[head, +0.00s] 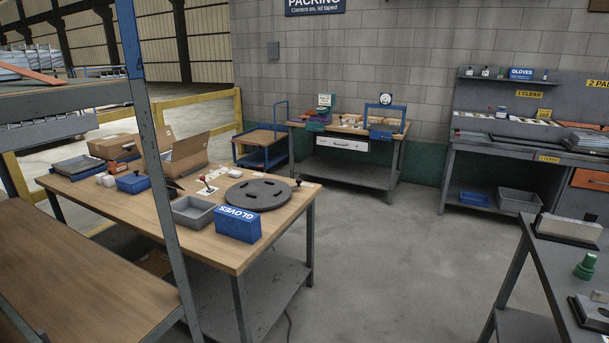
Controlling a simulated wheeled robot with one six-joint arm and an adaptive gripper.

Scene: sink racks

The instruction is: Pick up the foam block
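I cannot make out for certain which thing is the foam block. A pale, long block (568,228) lies on the dark bench at the right edge, and its material is not clear. My gripper is not in view.
The packing table carries a blue gloves box (238,224), a grey tray (194,212), a dark round disc (258,195) and an open cardboard box (188,154). A shelf post (160,190) stands in front of it. The concrete floor (400,260) is clear.

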